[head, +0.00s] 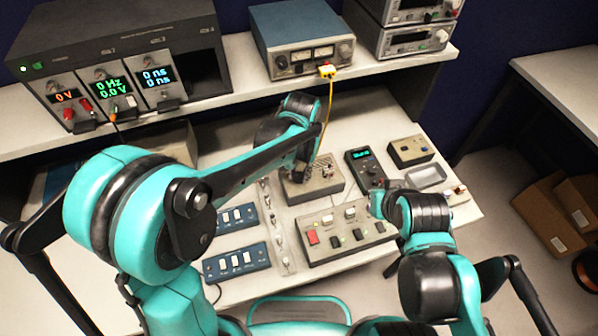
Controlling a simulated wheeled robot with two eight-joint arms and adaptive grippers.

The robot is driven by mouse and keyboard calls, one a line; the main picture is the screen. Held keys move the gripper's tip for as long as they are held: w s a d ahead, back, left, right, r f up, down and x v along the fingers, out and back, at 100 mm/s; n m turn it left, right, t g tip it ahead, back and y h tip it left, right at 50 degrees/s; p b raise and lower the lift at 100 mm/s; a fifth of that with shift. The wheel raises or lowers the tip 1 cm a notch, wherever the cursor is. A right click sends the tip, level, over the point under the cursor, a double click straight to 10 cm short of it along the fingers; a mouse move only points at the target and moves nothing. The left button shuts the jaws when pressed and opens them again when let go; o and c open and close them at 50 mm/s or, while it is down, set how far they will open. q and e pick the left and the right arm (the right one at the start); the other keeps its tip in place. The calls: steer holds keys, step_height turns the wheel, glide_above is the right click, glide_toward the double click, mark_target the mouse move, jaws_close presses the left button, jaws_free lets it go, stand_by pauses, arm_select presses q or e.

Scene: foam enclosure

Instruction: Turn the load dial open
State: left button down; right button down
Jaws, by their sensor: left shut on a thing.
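A grey box (325,185) with small fittings on its top sits on the bench near the middle. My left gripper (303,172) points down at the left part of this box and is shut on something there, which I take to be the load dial. The dial itself is hidden behind the gripper and wrist, so its angle does not show. My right gripper (376,205) is low over the bench, at the right end of the switch panel and clear of the grey box. Its fingers are too small and covered to judge.
A switch panel (345,238) with a red switch lies in front of the box. A handheld meter (366,168), a small dark box (409,151) and a metal tray (426,176) stand to the right. Blue switch modules (237,262) lie left. A shelf (225,101) with instruments runs behind.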

mark_target(300, 176)
stand_by(0.3)
arm_select(q)
steer(key=c, duration=1.3)
jaws_free()
steer(key=shift+o, duration=0.2)
step_height(300, 176, up, 12)
steer(key=shift+d, duration=0.15)
steer(key=s+a+f+n+t+b, duration=0.1)
steer(key=s+a+f+n+t, duration=0.1)
steer(key=s+a, duration=0.4)
steer(key=s+a+f+n+t, duration=0.2)
steer(key=s+a+t, duration=0.3)
steer(key=a, duration=0.7)
steer(key=shift+s+f+b, duration=0.35)
steer(key=shift+s+b, duration=0.05)
steer(key=shift+s, duration=0.2)
